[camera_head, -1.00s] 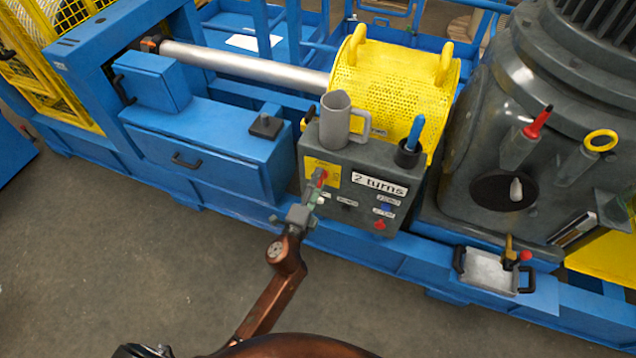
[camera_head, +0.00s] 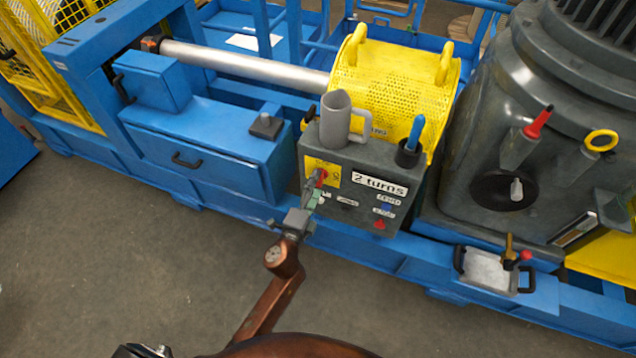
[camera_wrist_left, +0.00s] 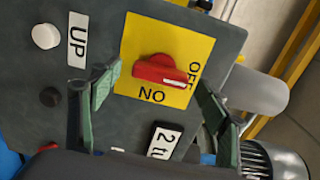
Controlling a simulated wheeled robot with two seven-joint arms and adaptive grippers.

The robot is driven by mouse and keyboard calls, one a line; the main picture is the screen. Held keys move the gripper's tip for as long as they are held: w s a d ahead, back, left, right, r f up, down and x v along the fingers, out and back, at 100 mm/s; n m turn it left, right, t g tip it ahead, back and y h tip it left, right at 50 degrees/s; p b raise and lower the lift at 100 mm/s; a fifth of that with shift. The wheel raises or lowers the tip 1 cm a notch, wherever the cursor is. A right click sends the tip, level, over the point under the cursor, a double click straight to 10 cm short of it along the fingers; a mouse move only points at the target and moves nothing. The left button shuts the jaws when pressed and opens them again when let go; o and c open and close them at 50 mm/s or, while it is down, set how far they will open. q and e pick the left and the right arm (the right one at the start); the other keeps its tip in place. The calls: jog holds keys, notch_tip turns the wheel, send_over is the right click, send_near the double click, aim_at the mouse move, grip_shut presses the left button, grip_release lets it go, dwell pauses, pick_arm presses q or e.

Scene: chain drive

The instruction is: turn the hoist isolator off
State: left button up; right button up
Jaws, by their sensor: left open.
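The hoist isolator is a red rotary handle (camera_wrist_left: 160,72) on a yellow plate (camera_wrist_left: 140,40) marked OFF and ON. In the left wrist view the handle's white-marked end points at the OFF label, and ON lies to one side. In the head view the red handle (camera_head: 320,174) and plate (camera_head: 328,168) sit at the upper left of the grey control box's front. My left gripper (camera_wrist_left: 158,88) is open, with a green-padded finger on either side of the handle and a gap to each. In the head view the gripper (camera_head: 315,192) is just below the handle.
The grey control box (camera_head: 400,160) also carries several buttons and a "2 turns" label (camera_head: 380,184). A blue frame (camera_head: 215,140) is left, a grey motor (camera_head: 480,150) right.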

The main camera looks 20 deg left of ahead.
pick_arm(q)
jog(key=s, duration=1)
jog(key=shift+s+a, duration=0.15)
jog(key=shift+s, duration=0.2)
